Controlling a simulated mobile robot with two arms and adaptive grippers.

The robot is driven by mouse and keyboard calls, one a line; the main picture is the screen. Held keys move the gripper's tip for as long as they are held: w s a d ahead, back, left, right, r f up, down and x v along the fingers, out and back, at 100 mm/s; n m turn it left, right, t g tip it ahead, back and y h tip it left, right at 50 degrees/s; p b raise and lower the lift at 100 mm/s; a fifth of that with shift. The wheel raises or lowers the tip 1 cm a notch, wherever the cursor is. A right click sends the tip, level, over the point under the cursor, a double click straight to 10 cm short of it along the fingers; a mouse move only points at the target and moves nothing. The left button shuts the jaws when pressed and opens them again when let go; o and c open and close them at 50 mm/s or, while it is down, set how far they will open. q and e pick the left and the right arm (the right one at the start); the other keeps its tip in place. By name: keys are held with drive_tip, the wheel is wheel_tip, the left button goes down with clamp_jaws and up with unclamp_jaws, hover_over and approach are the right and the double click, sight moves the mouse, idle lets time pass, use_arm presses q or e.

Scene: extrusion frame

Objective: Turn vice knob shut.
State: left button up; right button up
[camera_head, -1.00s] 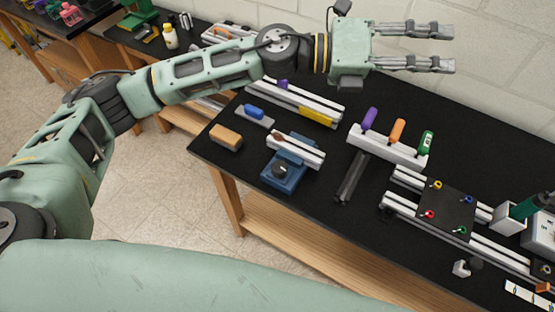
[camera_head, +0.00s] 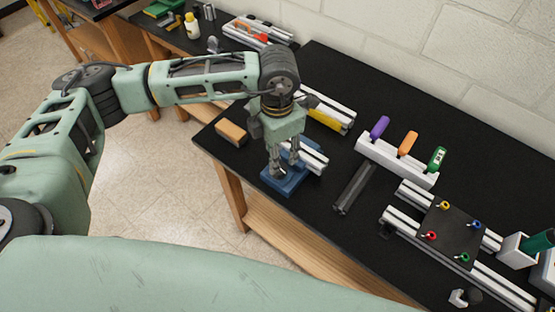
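The blue vice (camera_head: 287,186) stands near the front left of the black bench. It holds a pale aluminium extrusion (camera_head: 314,160) across its top. My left gripper (camera_head: 285,167) points down directly over the vice, its two fingers apart. The fingers and the wrist cover the vice's dark knob, so I cannot tell whether they touch it. My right gripper is not in view.
An orange-tan block (camera_head: 231,133) lies left of the vice. A dark bar (camera_head: 353,188) lies to its right. A rack (camera_head: 396,160) holds purple, orange and green-handled tools. A plate with coloured knobs (camera_head: 449,234) sits further right.

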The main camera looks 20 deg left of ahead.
use_arm(q)
wheel_tip(320, 180, down, 4)
drive_tip(key=shift+r+p, duration=0.1)
drive_tip(key=shift+p, duration=0.6)
drive_tip(key=shift+f, duration=0.8)
